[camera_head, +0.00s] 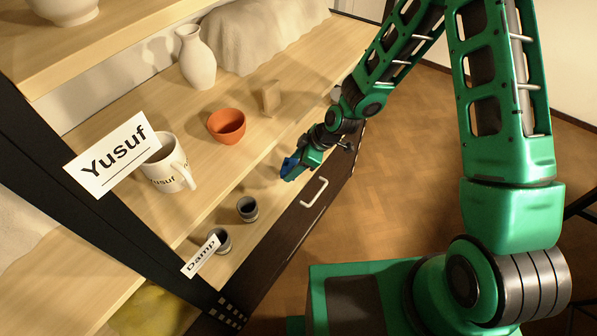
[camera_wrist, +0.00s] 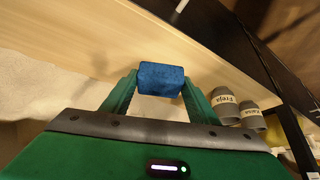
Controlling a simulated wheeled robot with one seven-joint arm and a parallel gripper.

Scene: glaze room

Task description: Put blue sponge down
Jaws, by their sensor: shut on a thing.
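The blue sponge (camera_wrist: 160,79) is a small dark blue block. It sits between the two fingertips of my gripper (camera_wrist: 158,86) in the wrist view, with pale wood behind it. In the head view a bit of the blue sponge (camera_head: 289,166) shows at the end of my gripper (camera_head: 298,170), over the front part of the shelf (camera_head: 262,178). My gripper is shut on the sponge. I cannot tell whether the sponge touches the shelf.
Two small grey cups (camera_head: 247,209) (camera_head: 219,241) stand near the shelf's front edge. A terracotta bowl (camera_head: 227,125), a white mug (camera_head: 168,163) marked Yusuf, a white vase (camera_head: 197,60) and a tan block (camera_head: 271,98) stand farther back. A drawer handle (camera_head: 314,192) is below the edge.

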